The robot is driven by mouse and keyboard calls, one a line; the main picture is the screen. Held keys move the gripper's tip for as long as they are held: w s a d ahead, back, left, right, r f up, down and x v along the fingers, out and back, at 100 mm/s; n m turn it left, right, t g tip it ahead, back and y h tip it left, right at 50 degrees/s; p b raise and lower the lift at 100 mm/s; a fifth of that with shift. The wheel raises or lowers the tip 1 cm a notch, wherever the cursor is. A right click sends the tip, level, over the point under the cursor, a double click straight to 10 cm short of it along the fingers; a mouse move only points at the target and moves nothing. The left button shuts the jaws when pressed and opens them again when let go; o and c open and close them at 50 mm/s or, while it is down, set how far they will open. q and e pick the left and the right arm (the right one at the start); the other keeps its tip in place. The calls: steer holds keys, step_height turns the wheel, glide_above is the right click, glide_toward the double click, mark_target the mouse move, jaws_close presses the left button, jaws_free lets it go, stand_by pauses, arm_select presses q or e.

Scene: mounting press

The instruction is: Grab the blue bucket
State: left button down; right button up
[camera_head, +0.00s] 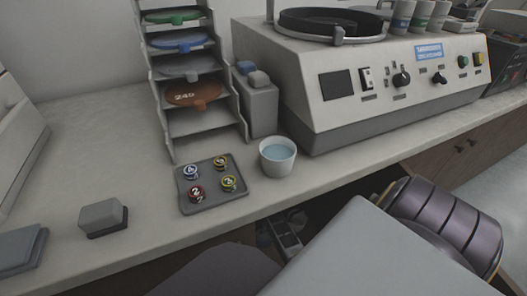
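A small white bucket (277,160) with light blue contents stands upright on the worktop, just right of the grey tray and in front of the press; I take it as the blue bucket. My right gripper (283,236) shows small and dark below the worktop's front edge, apart from the bucket. It is partly hidden by my large grey arm link, and its fingers are too unclear to tell open from shut. My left gripper is not in view.
A grey tray (213,198) with several numbered pieces lies left of the bucket. Behind stand a shelf rack (240,108) with coloured discs, a grey container (260,105) and the large press (345,125). A grey block (103,216) sits at left. The worktop (110,150) behind it is clear.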

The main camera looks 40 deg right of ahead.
jaws_close()
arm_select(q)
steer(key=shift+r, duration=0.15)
arm_select(e)
steer(key=shift+r, duration=0.2)
